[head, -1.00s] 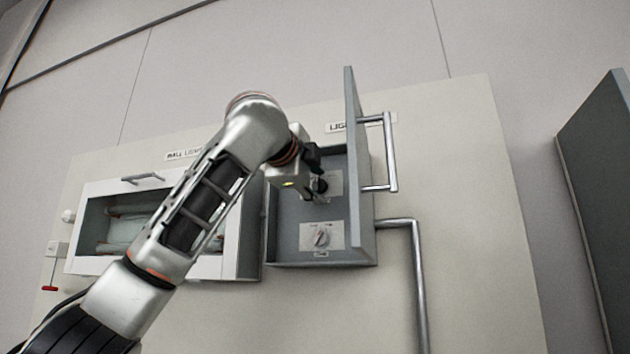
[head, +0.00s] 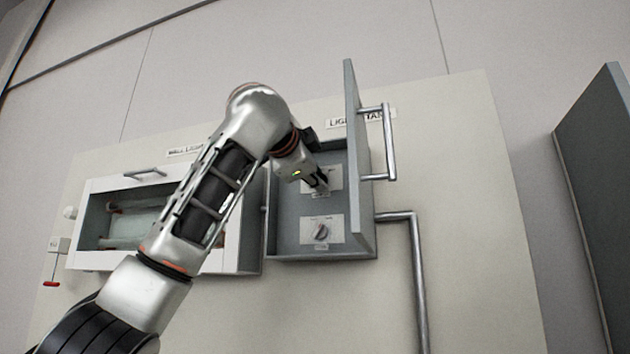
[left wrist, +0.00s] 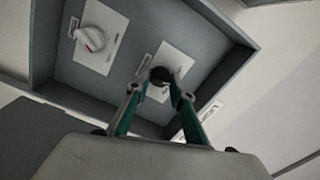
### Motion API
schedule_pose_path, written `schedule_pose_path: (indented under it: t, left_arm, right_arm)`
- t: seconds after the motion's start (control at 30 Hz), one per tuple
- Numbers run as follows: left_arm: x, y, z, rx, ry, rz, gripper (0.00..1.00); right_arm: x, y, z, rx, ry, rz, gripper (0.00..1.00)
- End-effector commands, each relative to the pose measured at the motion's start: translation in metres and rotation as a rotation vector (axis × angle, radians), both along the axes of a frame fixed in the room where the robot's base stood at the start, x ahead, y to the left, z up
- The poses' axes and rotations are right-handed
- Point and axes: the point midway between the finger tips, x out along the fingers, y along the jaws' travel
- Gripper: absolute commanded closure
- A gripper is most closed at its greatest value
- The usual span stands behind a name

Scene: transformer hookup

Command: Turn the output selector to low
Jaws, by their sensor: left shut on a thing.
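The open grey box (head: 285,215) on the wall panel holds two dial plates, one above the other. My left gripper (head: 322,184) reaches into the box and is shut on the dark upper knob. In the left wrist view the dark knob (left wrist: 160,76) sits between the two fingertips (left wrist: 158,88), in front of its white plate. The lower knob (head: 321,232) is pale, on its own white plate, and is untouched. It also shows in the left wrist view (left wrist: 91,39). The dial lettering is too small to read, and my gripper hides much of the upper knob.
The box's door (head: 354,150) stands open on the right with a bar handle (head: 388,145). A metal pipe (head: 419,280) runs down beside the box. A white glass-fronted case (head: 140,222) is to the left. A grey panel (head: 600,180) stands far right.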

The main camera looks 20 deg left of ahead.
Motion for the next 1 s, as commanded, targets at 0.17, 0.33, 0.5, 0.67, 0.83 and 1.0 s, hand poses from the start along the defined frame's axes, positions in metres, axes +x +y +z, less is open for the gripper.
schedule_pose_path:
  t: [0.17, 0.33, 0.5, 0.67, 0.83, 1.0]
  left_arm:
    - [0.000, -0.001, -0.002, -0.151, 0.006, -0.001, 0.99]
    - [0.000, -0.001, -0.001, -0.279, 0.010, -0.001, 0.99]
    - [0.000, -0.001, -0.001, -0.377, 0.013, -0.001, 0.99]
    - [0.000, 0.000, -0.001, -0.437, 0.016, 0.000, 0.99]
    - [0.000, 0.000, 0.000, -0.470, 0.016, 0.000, 0.99]
    - [0.000, 0.000, 0.000, -0.479, 0.015, 0.000, 0.99]
  right_arm:
    - [0.002, -0.002, -0.006, -0.003, -0.006, -0.001, 0.60]
    - [0.001, -0.004, -0.014, -0.007, -0.004, -0.002, 0.60]
    - [0.000, -0.005, -0.021, -0.010, 0.003, -0.002, 0.60]
    - [-0.001, -0.006, -0.025, -0.011, 0.008, -0.002, 0.60]
    - [-0.001, -0.006, -0.026, -0.011, 0.008, -0.003, 0.60]
    - [-0.001, -0.006, -0.025, -0.011, 0.007, -0.003, 0.60]
